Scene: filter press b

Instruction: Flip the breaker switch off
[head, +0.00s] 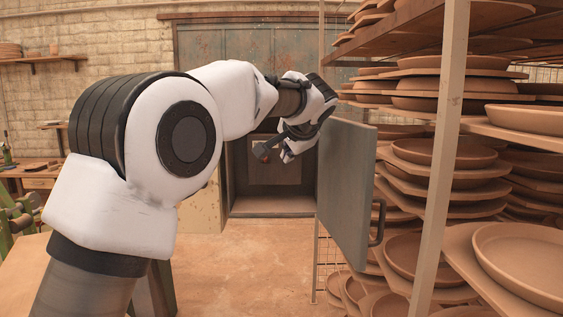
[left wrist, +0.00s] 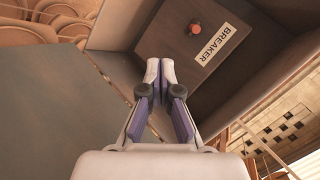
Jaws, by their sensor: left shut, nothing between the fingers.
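The breaker switch shows in the left wrist view as a red knob (left wrist: 196,27) on a brown panel, beside a pale label reading BREAKER (left wrist: 216,49). In the head view a small reddish knob (head: 264,155) shows inside the open cabinet (head: 226,180), partly behind my gripper. My left gripper (head: 287,156) is at the cabinet opening, near the open door. In the left wrist view its fingertips (left wrist: 160,71) are together and empty, below and left of the red knob and apart from it in the picture. My right gripper is not in view.
The grey cabinet door (head: 346,190) stands open to the right, with a dark handle (head: 377,222). A rack of clay plates (head: 445,150) fills the right side. A shelf and workbench (head: 38,180) stand at the left. The floor before the cabinet is clear.

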